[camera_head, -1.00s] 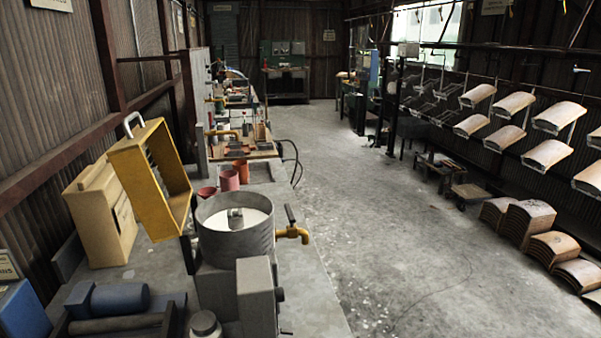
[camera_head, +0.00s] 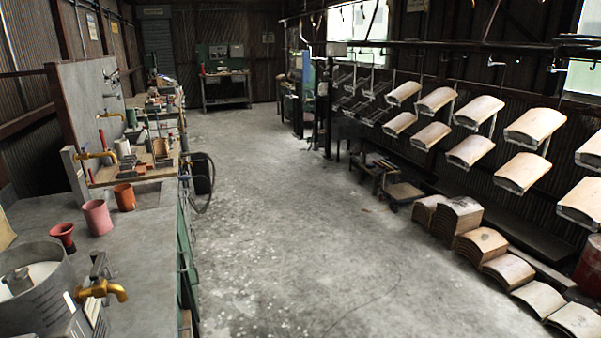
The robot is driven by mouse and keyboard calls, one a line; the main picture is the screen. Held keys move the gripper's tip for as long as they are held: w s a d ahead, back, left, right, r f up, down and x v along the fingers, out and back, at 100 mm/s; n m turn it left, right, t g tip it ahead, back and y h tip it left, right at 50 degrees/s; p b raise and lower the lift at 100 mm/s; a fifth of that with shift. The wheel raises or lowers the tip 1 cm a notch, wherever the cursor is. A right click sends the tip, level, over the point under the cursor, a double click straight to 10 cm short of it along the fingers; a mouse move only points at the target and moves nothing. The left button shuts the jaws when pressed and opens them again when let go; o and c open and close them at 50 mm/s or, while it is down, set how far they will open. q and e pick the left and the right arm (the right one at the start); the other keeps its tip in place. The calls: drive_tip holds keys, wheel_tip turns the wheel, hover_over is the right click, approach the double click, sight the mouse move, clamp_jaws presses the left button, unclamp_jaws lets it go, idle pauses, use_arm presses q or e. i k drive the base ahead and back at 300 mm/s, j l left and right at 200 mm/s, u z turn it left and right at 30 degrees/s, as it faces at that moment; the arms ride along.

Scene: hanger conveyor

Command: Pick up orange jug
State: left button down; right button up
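On the grey bench top at the left stand three small reddish vessels. The most orange one (camera_head: 124,197) is upright and farthest back. A pinkish-red, wider one (camera_head: 97,217) stands in front of it to the left. A darker red flared one (camera_head: 62,236) is nearest, beside a round metal vat (camera_head: 40,290). I cannot tell from their shapes which is a jug; no handle is clear. Neither of my grippers is in view.
A brass tap (camera_head: 102,291) sticks out from the vat over the bench. Another brass tap (camera_head: 95,156) is behind the vessels. The concrete floor (camera_head: 270,220) right of the bench is clear. Curved tiles hang and stand in stacks (camera_head: 455,218) at right.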

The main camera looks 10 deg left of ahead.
sight(124, 193)
drive_tip(key=i+l, duration=0.4)
drive_tip(key=i+l+z, duration=0.15)
drive_tip(key=i+l, duration=0.2)
drive_tip(key=i, duration=0.25)
